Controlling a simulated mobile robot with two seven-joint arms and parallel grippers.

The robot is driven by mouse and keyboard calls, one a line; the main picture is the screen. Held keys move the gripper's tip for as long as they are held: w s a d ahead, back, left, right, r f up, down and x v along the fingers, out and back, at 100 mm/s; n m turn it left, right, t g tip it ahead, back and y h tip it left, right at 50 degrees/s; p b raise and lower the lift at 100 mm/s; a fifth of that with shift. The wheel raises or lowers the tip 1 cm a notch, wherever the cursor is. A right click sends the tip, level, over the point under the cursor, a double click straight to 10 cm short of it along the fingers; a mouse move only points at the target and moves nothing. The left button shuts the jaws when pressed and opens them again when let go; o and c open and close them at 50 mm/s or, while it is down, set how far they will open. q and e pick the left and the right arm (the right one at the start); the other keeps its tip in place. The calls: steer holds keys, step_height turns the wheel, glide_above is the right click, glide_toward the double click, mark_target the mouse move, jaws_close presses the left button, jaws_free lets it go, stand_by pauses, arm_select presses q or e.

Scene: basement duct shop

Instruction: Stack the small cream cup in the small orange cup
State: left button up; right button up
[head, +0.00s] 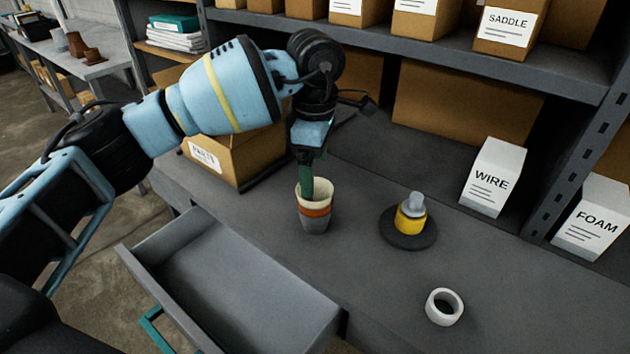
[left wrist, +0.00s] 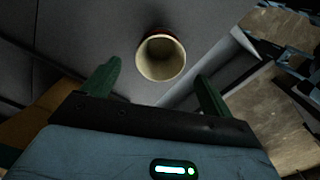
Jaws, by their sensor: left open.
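A small cream cup (head: 318,193) stands upright on the grey bench, with an orange band (head: 314,211) below its rim and a grey cup-like base (head: 314,225) at the bottom. They look nested as one stack. In the left wrist view the cream cup (left wrist: 160,58) shows its empty inside, with a thin orange-red edge around it. My left gripper (head: 307,185) points down over the stack, one finger overlapping the rim. In the left wrist view its fingers (left wrist: 156,86) are spread, with nothing held; the cup lies beyond the tips. Whether they touch it is unclear.
A yellow, grey-topped object (head: 411,218) stands on a dark disc (head: 408,242) to the right. A white tape roll (head: 444,307) lies near the front. An open grey drawer (head: 235,285) juts out front left. A cardboard box (head: 235,158) stands behind the arm; labelled boxes (head: 492,178) line the back.

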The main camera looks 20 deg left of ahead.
arm_select(q)
step_height(320, 180, up, 8)
stand_by(0.4)
stand_by(0.3)
